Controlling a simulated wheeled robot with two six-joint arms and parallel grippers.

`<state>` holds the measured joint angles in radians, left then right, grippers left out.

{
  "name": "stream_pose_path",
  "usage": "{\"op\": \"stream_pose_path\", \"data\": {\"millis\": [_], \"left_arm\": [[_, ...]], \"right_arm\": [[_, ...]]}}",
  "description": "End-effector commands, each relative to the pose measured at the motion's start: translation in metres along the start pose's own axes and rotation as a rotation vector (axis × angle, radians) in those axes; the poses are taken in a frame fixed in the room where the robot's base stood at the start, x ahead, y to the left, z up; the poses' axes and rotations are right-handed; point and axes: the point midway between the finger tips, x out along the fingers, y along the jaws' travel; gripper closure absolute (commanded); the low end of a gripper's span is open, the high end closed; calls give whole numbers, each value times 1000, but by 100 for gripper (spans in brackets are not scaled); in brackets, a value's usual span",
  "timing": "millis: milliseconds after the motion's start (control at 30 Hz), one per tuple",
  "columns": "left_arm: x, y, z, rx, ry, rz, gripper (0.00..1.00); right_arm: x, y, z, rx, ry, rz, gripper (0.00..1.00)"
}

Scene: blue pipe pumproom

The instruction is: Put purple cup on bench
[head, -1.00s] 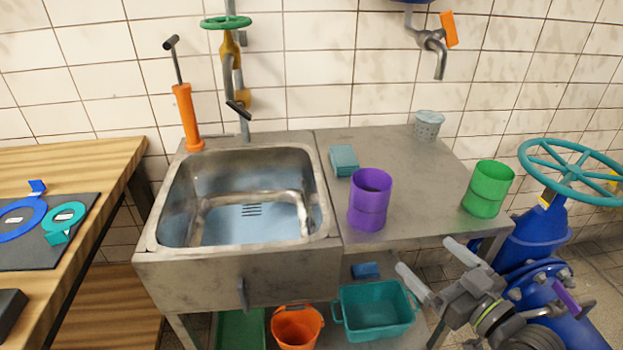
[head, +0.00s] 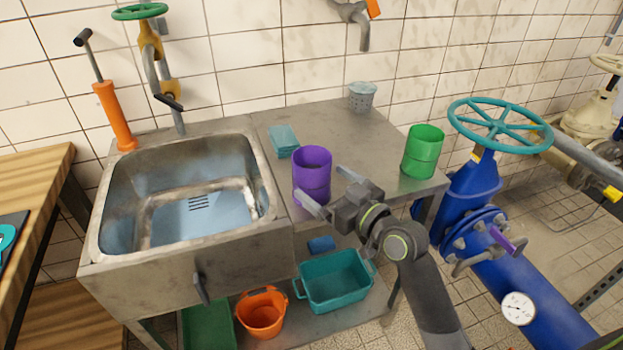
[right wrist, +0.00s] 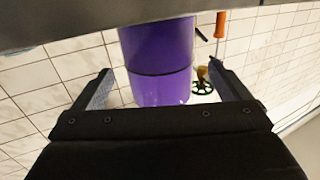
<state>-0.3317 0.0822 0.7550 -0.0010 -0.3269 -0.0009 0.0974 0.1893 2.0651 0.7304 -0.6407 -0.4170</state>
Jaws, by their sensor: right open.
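The purple cup (head: 312,170) stands upright on the steel counter, right of the sink. It also shows in the right wrist view (right wrist: 158,60), where the picture is upside down and the cup lies between the two fingers with gaps on both sides. My right gripper (head: 329,188) is open at the cup's right side. One finger passes in front of the cup's lower part and the other is behind on the right. The wooden bench (head: 38,165) is at the far left, cut off by the picture's edge. My left gripper is not in view.
The sink (head: 185,195) lies between the counter and the wooden bench. A green cup (head: 422,152), a teal sponge (head: 284,141) and a grey perforated cup (head: 362,97) stand on the counter. A teal handwheel (head: 499,125) on blue pipework rises at the right.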

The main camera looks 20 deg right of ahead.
Motion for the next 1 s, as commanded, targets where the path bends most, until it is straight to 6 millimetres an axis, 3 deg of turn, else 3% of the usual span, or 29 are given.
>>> {"op": "stream_pose_path", "data": {"millis": [333,667,1000], "left_arm": [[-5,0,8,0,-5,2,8],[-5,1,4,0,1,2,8],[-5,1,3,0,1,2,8]], "right_arm": [[44,1,-4,2,1,0,4],[50,1,-3,1,0,1,4],[50,1,-3,1,0,0,48]]}}
